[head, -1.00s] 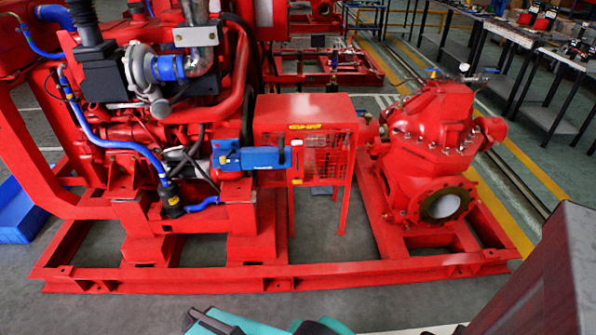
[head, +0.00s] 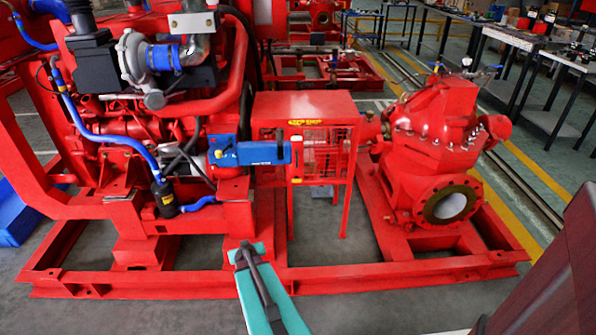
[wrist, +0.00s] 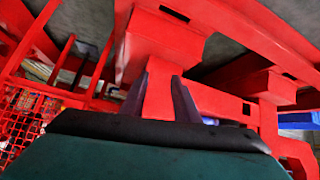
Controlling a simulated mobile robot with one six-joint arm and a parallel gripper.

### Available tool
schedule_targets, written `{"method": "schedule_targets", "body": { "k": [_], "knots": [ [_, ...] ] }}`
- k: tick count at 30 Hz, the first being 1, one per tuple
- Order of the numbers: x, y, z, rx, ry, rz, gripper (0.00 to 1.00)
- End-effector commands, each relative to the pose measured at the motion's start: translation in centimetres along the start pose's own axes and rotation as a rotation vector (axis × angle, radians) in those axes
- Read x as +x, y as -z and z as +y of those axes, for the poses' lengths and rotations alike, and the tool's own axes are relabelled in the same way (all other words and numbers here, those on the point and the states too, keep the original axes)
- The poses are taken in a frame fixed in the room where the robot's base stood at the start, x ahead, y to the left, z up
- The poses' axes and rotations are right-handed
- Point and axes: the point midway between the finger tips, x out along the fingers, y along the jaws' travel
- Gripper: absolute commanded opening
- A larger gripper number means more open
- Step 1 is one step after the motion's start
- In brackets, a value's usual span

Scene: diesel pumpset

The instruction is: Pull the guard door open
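The guard (head: 305,105) is a red box frame with wire mesh, between the engine and the pump. Its mesh door (head: 322,160) shows on the front face and looks shut. A small pale fitting (head: 297,152) sits at the door's left edge; I cannot tell whether it is a handle. My teal gripper (head: 246,248) is low in front of the base frame, below and left of the door, and apart from it. In the wrist view, its two dark fingers (wrist: 160,84) stand apart with nothing held. Red mesh (wrist: 25,122) shows at the left of that view.
The red base rail (head: 390,277) runs across in front of the guard. A blue box-shaped part (head: 250,153) sticks out just left of the door. The red pump (head: 435,150) stands on the right. Grey floor (head: 140,315) is clear in front.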

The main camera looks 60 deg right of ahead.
Motion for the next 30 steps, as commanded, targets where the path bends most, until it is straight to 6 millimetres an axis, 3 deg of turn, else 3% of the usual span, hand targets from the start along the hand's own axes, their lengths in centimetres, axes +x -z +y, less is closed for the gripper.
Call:
{"method": "schedule_targets", "body": {
  "k": [1, 6, 15, 24, 30],
  "knots": [
    [1.0, 1.3, 1.8, 0.023, -0.01, 0.049, 0.28],
    [2.0, 6.1, 7.2, 0.075, -0.026, 0.21, 0.28],
    [1.5, 13.0, 17.1, 0.129, -0.035, 0.477, 0.28],
    [-1.2, 17.2, 26.0, 0.129, -0.016, 0.692, 0.28],
    [-2.7, 18.2, 28.7, 0.118, -0.001, 0.758, 0.28]
  ]
}}
